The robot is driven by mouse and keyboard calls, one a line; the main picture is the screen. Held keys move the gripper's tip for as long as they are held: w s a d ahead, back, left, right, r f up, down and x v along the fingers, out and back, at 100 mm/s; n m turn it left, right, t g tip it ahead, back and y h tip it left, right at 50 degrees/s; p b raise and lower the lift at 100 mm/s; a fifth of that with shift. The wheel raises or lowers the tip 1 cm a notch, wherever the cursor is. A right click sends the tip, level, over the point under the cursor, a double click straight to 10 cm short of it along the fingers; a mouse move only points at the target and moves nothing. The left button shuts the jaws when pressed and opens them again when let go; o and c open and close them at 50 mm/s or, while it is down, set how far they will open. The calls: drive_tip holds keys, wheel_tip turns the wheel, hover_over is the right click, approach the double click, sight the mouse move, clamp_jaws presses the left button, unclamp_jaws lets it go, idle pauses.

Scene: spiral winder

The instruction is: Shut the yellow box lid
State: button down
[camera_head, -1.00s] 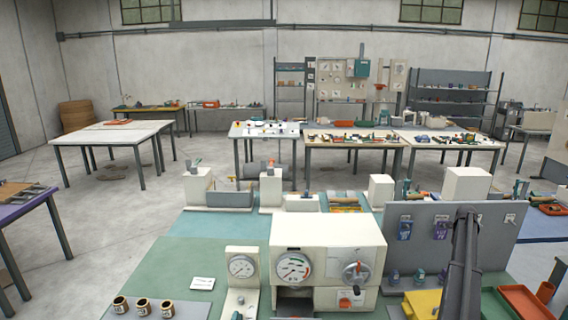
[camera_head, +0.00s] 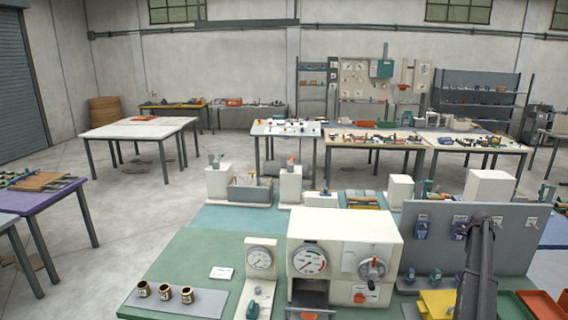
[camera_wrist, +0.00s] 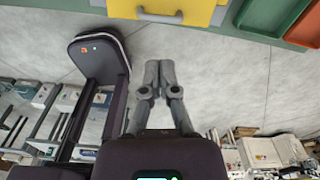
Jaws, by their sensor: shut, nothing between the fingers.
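The yellow box (camera_head: 437,304) stands at the bottom edge of the head view, on the near bench beside my arm and cut off by the frame. In the wrist view a yellow panel (camera_wrist: 190,9) with a pale handle (camera_wrist: 160,17) shows at the top edge. I cannot tell from these views how far the lid is open. My gripper (camera_wrist: 159,64) is shut and empty, its fingertips together, apart from the yellow panel and handle. My gripper is out of sight in the head view.
Red-orange trays (camera_head: 540,304) stand right of the yellow box, and a grey upright panel (camera_head: 495,235) rises behind it. A white gauge machine (camera_head: 345,250) stands to its left. In the wrist view a green tray (camera_wrist: 262,14) borders the yellow panel; grey floor lies beyond the bench edge.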

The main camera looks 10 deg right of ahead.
drive_tip(key=w+a+f+n+b, duration=0.1)
drive_tip(key=a+f+n+b, duration=0.2)
drive_tip(key=a+n, duration=1.15)
drive_tip(key=w+a+f+n+b, duration=0.1)
drive_tip(key=a+f+n+b, duration=0.25)
drive_tip(key=a, duration=2.15)
drive_tip(key=s+a+f+n+b, duration=0.2)
drive_tip(key=s+a+n, duration=0.3)
drive_tip(key=a, duration=0.4)
drive_tip(key=s+a+f+n+b, duration=0.2)
drive_tip(key=s+a+n, duration=0.3)
drive_tip(key=a, duration=0.5)
drive_tip(key=s+a+f+n+b, duration=0.3)
drive_tip(key=s+a+n, duration=0.3)
drive_tip(key=a+n, duration=0.3)
drive_tip(key=shift+a+t, duration=0.3)
drive_tip(key=shift+a, duration=0.15)
drive_tip(key=shift+a, duration=0.1)
